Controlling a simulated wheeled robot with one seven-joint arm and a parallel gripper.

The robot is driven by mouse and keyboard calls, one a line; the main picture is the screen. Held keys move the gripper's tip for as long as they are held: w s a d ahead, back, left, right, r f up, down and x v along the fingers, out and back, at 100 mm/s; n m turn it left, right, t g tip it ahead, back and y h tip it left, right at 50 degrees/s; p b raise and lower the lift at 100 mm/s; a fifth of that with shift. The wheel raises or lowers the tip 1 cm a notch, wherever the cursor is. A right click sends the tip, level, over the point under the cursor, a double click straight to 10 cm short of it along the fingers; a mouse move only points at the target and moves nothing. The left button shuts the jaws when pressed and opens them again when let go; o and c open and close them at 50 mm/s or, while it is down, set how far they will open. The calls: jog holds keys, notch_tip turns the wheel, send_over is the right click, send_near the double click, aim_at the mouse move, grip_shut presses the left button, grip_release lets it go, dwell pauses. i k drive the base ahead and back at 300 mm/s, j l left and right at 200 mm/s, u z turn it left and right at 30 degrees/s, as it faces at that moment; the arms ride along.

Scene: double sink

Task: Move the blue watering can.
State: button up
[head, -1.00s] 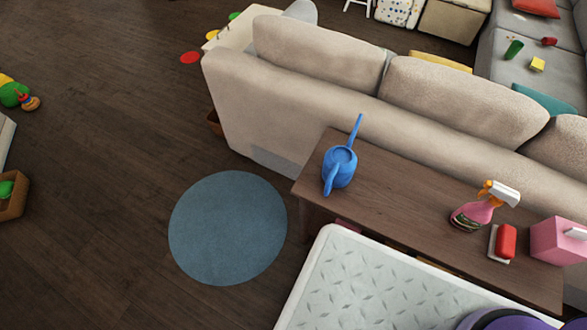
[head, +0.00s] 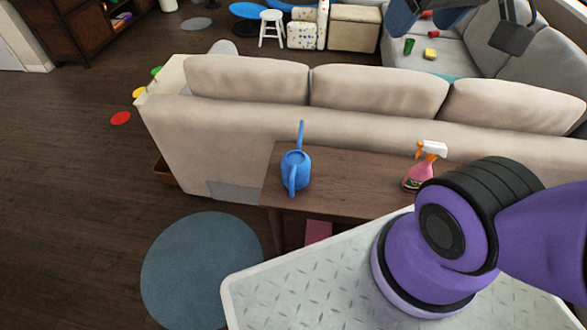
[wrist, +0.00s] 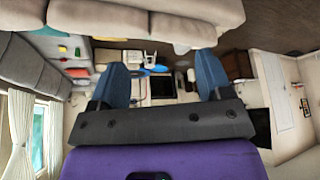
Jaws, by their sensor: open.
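The blue watering can (head: 295,172) stands upright on the left end of a narrow brown wooden table behind the beige sofa, its thin spout pointing up and away. My gripper shows only in part at the top right of the head view, well above and to the right of the can. In the wrist view my gripper (wrist: 160,78) has its two blue fingers wide apart with nothing between them. I cannot make out the can in the wrist view.
A pink spray bottle (head: 418,168) stands on the same wooden table (head: 350,187), right of the can. The sofa back (head: 350,125) runs along its far side. A round blue-grey rug (head: 200,272) and open dark floor lie to the left.

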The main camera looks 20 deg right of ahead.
aim_at(295, 164)
jog(key=i+j+z, duration=0.35)
jog(key=j, duration=0.6)
jog(key=j+z, duration=0.35)
jog(key=j, duration=0.6)
jog(key=j+z, duration=0.35)
jog(key=j, duration=0.7)
